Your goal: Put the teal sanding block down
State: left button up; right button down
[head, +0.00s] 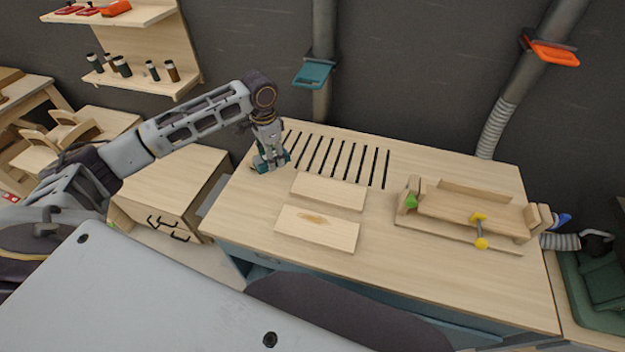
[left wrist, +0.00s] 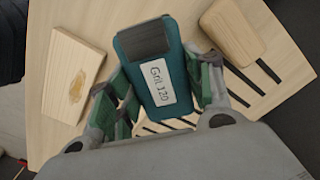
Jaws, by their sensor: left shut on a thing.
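The teal sanding block (left wrist: 152,60) has a dark grey end and a white label reading "Grit 120". It sits between the fingers of my left gripper (left wrist: 160,95), which is shut on it. In the head view my left gripper (head: 271,161) points down at the far left part of the wooden workbench (head: 420,280), beside the dark slots (head: 335,158). Only small teal parts show there, and I cannot tell whether the block touches the bench top. My right gripper is not in view.
A plain board (head: 329,191) and a board with a brown stain (head: 315,229) lie right of my left gripper. A wooden clamp fixture (head: 470,212) with yellow and green knobs stands at the right. The front of the bench is clear. Grey hoses (head: 320,100) hang behind.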

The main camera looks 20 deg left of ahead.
pick_arm(q)
jog(key=m, duration=0.4)
jog(key=shift+s+d+m, duration=0.2)
jog(key=shift+s+m, duration=0.1)
jog(key=shift+d+m, duration=0.15)
jog(key=shift+m, duration=2.55)
jog(key=shift+f, duration=0.15)
send_over(277, 185)
jog(key=shift+f+p, duration=0.35)
jog(key=shift+f, duration=2.7)
jog(key=shift+f, duration=0.1)
jog(key=shift+f, duration=1.75)
jog(key=shift+f, duration=0.1)
